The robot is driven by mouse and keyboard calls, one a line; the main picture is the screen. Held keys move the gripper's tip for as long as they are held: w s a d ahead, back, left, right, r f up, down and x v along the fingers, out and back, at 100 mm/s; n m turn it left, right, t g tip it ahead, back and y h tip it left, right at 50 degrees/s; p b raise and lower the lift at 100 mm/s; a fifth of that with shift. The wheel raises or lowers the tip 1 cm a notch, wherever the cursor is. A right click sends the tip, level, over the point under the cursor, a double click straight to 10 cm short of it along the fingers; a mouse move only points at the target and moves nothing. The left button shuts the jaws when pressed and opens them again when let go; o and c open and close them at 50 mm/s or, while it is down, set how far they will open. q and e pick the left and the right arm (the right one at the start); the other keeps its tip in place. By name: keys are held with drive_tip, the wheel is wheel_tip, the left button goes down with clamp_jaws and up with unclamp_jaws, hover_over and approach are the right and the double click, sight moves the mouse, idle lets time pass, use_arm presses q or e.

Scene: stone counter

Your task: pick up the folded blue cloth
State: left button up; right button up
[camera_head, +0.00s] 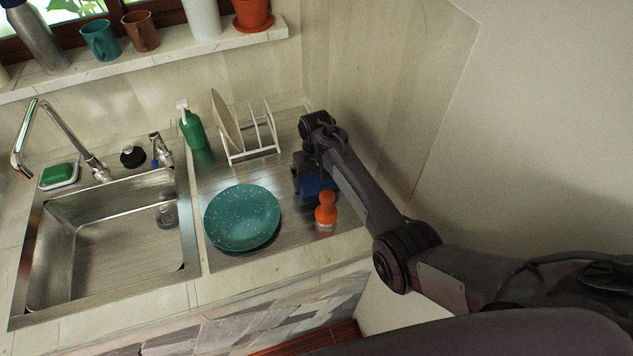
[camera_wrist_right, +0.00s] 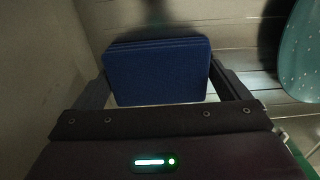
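The folded blue cloth (camera_head: 318,185) lies at the right of the ribbed metal drainboard, partly hidden by my right arm. In the right wrist view the cloth (camera_wrist_right: 158,75) is a flat blue block with several layers along its far edge. My right gripper (camera_head: 304,178) is over it. In the right wrist view my right gripper (camera_wrist_right: 158,68) is open wide, one finger at the left side of the cloth and one at the right. I cannot tell whether the fingers touch it. My left gripper is not in view.
An orange-handled brush (camera_head: 326,211) stands close in front of the cloth. A speckled teal plate (camera_head: 242,217) lies to its left. A white dish rack (camera_head: 262,137) with a plate and a green bottle (camera_head: 193,130) stand behind. The wall is close on the right.

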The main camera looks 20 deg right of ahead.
sight(316, 178)
drive_tip(key=shift+c, duration=0.7)
drive_tip(key=shift+r, duration=0.2)
wheel_tip(316, 178, up, 8)
drive_tip(key=p, duration=0.7)
drive_tip(key=shift+f, duration=0.2)
drive_tip(key=shift+r, duration=1)
